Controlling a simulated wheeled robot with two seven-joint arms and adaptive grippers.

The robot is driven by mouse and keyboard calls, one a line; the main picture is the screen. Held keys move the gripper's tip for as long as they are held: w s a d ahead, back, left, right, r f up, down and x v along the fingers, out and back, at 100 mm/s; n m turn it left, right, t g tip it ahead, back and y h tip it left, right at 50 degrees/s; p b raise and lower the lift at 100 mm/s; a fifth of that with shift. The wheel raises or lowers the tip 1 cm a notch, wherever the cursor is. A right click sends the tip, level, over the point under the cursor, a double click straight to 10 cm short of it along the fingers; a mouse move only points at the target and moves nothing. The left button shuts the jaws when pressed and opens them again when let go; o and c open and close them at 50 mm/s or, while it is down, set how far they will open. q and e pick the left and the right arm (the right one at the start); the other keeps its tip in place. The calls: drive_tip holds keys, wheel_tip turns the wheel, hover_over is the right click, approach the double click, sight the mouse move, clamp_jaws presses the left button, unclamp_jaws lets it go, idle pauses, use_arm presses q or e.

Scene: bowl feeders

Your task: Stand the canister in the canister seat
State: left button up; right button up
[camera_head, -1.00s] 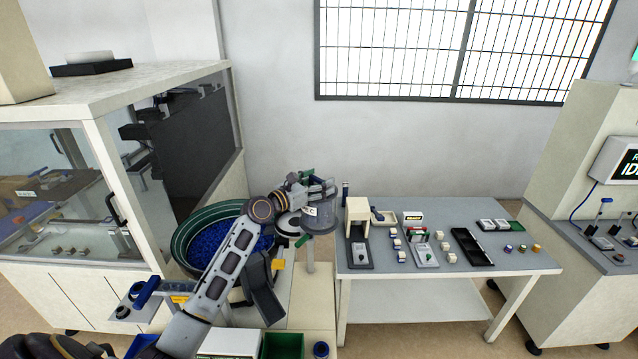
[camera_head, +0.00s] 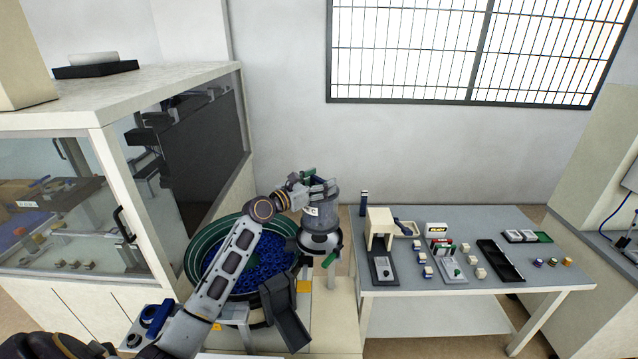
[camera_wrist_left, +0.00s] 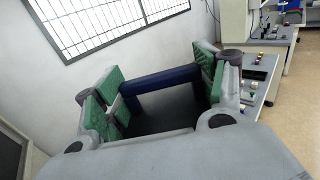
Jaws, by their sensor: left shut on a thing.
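The canister (camera_head: 322,212) is a grey cylinder with a white label, upright in the head view. My left gripper (camera_head: 318,185) is above it, shut on its handle. In the left wrist view, the green-padded fingers of my left gripper (camera_wrist_left: 163,88) close on the canister's blue handle bar (camera_wrist_left: 160,86), with the dark canister top (camera_wrist_left: 165,115) below. My right gripper is not in view.
A green bowl feeder (camera_head: 205,250) with blue parts stands left of the seat, with a dark chute (camera_head: 287,315) in front. A grey table (camera_head: 420,277) with small blocks, a black tray (camera_head: 498,262) and fixtures is to the right. A glazed cabinet (camera_head: 110,200) stands at left.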

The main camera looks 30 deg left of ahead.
use_arm(q)
drive_tip(key=shift+a, duration=0.15)
drive_tip(key=shift+f, duration=1.45)
drive_tip(key=shift+f+b, duration=1.35)
drive_tip(key=shift+s+p, duration=0.1)
drive_tip(key=shift+p, duration=0.7)
drive_tip(key=shift+f+b, duration=0.35)
drive_tip(key=shift+f, duration=0.2)
idle(1.0)
drive_tip(key=o, duration=1.7)
drive_tip(key=shift+o, duration=0.2)
